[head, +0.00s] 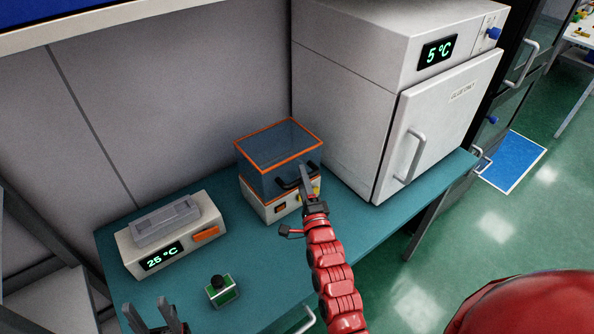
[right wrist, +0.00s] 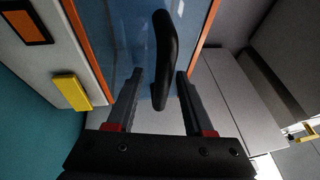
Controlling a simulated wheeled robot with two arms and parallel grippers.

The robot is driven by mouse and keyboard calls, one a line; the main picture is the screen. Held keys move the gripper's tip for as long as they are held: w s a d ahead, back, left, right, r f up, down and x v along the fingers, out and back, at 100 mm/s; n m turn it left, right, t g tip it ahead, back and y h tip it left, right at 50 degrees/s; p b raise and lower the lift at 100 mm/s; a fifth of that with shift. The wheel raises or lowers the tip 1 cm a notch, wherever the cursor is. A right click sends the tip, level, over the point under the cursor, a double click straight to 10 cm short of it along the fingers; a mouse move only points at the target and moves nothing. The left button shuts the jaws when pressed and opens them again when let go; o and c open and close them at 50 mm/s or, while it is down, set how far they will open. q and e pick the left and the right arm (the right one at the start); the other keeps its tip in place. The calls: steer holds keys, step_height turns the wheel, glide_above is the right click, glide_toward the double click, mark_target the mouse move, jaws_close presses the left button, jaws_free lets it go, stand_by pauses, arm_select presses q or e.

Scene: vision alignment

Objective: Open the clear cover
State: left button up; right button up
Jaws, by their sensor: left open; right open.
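The clear cover (head: 272,147) is a see-through box with orange edges, sitting shut on a white base (head: 268,206). A black handle (head: 288,184) is on its front. My right gripper (head: 304,176) is at the handle. In the right wrist view, the handle (right wrist: 165,50) stands between the two open fingers of the right gripper (right wrist: 158,78); contact cannot be told. The cover's bluish pane (right wrist: 128,35) is behind it. My left gripper (head: 156,316) is open and empty at the bottom left, away from the cover.
A white 25 °C unit (head: 130,253) stands to the left on the teal bench (head: 260,270). A small green box with a black knob (head: 222,290) lies in front. A white 5 °C cabinet (head: 345,120) stands close on the right. The wall is behind.

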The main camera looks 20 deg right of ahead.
steer(key=shift+r, duration=0.1)
steer(key=shift+s, duration=0.1)
steer(key=shift+c, duration=0.8)
jaws_close()
stand_by(0.5)
